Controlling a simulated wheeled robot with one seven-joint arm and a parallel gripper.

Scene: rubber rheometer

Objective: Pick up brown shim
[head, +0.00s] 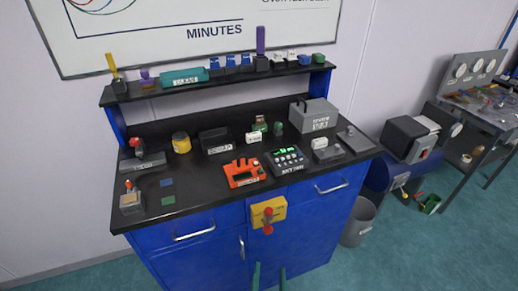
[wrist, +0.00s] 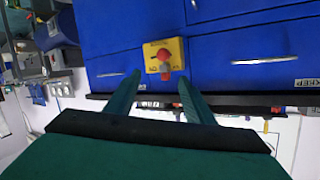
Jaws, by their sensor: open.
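I cannot make out the brown shim with certainty in either view. A small brownish patch (head: 149,85) shows on the shelf at the upper left of the head view, too small to identify. A flat blue piece (head: 166,182) and a flat green piece (head: 168,201) lie on the left of the black benchtop. My gripper (head: 268,272) shows as two green fingertips at the bottom of the head view, in front of the blue cabinet. In the wrist view its fingers (wrist: 158,90) are apart with nothing held between them.
The black benchtop (head: 215,190) carries an orange device (head: 243,173), a dark keypad unit (head: 287,159) and a grey box (head: 314,115). A yellow box with a red knob (head: 268,214) protrudes from the cabinet front. A grey bin (head: 358,222) stands at the right.

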